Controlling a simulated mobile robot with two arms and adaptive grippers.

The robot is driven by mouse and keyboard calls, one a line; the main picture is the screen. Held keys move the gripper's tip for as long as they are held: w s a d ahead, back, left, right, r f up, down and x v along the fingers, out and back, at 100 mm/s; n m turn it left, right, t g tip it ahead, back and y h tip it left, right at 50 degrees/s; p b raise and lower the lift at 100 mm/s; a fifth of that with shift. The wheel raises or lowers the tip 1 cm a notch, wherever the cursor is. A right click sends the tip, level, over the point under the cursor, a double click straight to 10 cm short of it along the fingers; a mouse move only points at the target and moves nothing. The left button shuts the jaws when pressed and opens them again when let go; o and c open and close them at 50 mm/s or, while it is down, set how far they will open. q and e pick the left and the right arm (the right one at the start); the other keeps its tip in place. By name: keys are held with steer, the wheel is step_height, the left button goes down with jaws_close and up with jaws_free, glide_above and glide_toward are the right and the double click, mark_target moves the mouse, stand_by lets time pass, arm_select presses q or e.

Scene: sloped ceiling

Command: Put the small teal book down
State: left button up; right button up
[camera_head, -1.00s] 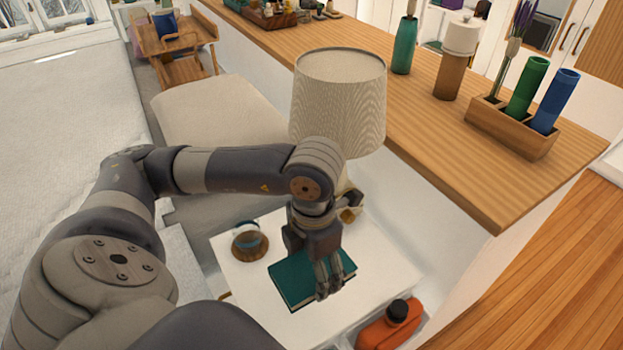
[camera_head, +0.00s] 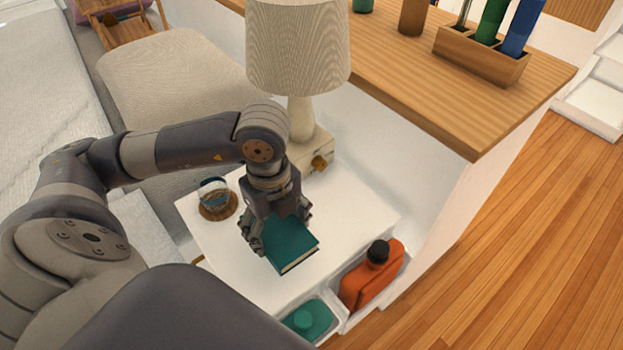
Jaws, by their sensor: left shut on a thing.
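The small teal book (camera_head: 294,248) is in my left gripper (camera_head: 276,228) over the front part of the white side table (camera_head: 350,217). The fingers are shut on it, one on either side. Its cover faces up and its pale page edge shows at the lower right. I cannot tell whether its underside touches the tabletop. The palm and fingers hide the book's far end. My right gripper is not in view.
A cup (camera_head: 213,190) on a round wooden coaster (camera_head: 219,211) stands at the table's left. A lamp (camera_head: 298,48) stands at the back. An orange bottle (camera_head: 371,276) and a teal item (camera_head: 309,320) sit in white bins along the front. The tabletop's right side is clear.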

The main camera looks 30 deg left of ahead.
arm_select(q)
glide_above(328, 214)
steer(key=shift+f, duration=0.6)
steer(key=shift+f+b, duration=0.2)
steer(key=shift+b, duration=0.1)
step_height(328, 214, down, 2)
steer(key=shift+f+b, duration=0.25)
steer(key=shift+b, duration=0.05)
steer(key=shift+f, duration=0.35)
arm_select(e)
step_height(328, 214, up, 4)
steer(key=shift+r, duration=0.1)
arm_select(q)
steer(key=shift+f, duration=0.1)
steer(key=o, duration=1.2)
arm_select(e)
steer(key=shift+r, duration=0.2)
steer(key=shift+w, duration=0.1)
